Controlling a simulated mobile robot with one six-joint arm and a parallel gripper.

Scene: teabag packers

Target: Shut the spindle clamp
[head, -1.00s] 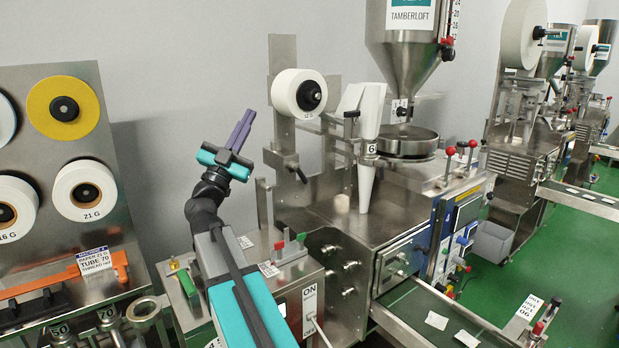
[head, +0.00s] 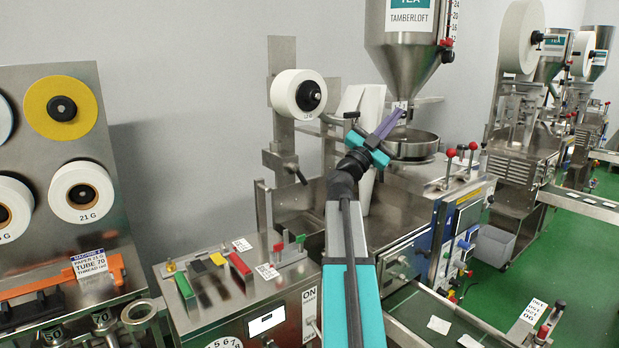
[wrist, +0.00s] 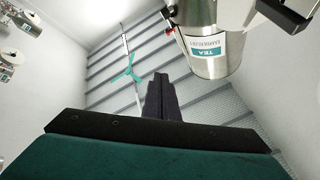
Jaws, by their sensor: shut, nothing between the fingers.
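A white paper roll (head: 290,93) sits on a spindle on the upright post of the machine, with a black hub (head: 309,96) at its middle. A short bar with a black end (head: 351,115) shows just right of the roll. Lower on the post is a metal block with a black-tipped lever (head: 300,176) angled down to the right. I cannot tell which of these is the spindle clamp, or how it is set. My gripper (head: 398,115) is shut and empty, right of the roll in the picture and before the hopper area. In the wrist view its dark fingers (wrist: 160,86) lie together.
The steel hopper (head: 412,48) and round pan (head: 410,143) stand close to my gripper in the picture. My arm partly hides the white forming tube (head: 368,105). Red-knobbed levers (head: 450,153) rise at right. A panel with rolls (head: 83,190) stands left.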

